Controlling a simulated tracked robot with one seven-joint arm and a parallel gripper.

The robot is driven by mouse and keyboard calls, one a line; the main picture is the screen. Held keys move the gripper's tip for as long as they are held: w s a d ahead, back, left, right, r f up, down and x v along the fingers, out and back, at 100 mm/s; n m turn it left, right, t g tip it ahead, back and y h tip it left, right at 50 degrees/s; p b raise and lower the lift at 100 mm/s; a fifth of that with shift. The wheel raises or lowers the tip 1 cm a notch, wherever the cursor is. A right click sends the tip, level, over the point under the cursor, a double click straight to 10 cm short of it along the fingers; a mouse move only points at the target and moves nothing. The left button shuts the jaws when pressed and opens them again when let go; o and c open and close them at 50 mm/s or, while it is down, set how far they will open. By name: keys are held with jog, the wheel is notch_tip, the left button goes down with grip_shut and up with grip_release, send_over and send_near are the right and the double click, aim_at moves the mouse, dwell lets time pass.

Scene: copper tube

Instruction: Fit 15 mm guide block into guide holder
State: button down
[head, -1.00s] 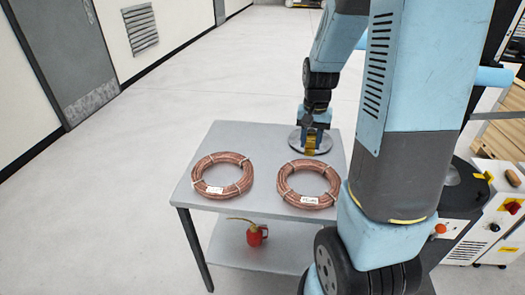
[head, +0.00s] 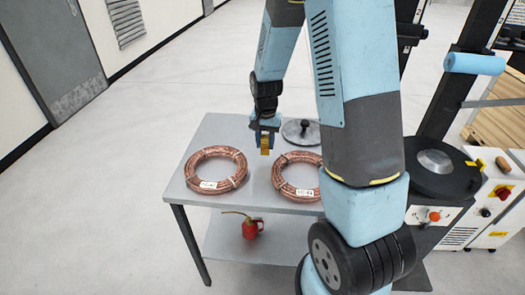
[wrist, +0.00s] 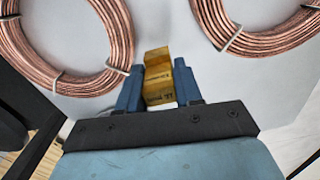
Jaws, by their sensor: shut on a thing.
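My gripper (head: 264,141) is shut on a brass-coloured block (head: 265,148), held above the grey table between and behind the two copper coils. In the wrist view the block (wrist: 158,78) sits between the two blue fingers, with dark marking on its face that is too small to read for certain. The guide holder cannot be made out for certain in these frames.
A left copper coil (head: 190,181) and a right copper coil (head: 281,186) lie on the grey table (head: 215,130). A round grey disc with a dark knob (head: 291,129) lies at the back right. A red oil can (head: 251,229) stands on the lower shelf. A machine with a dark round top (head: 462,179) stands at the right.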

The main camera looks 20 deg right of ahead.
jog(key=shift+w+a+f, duration=0.25)
jog(key=shift+a+f, duration=0.05)
jog(key=shift+f, duration=0.15)
jog(key=shift+w+a+f, duration=0.2)
jog(key=shift+a+f, duration=0.05)
jog(key=shift+f, duration=1.7)
jog(key=c, duration=0.8)
grip_release()
jog(key=shift+o, duration=0.2)
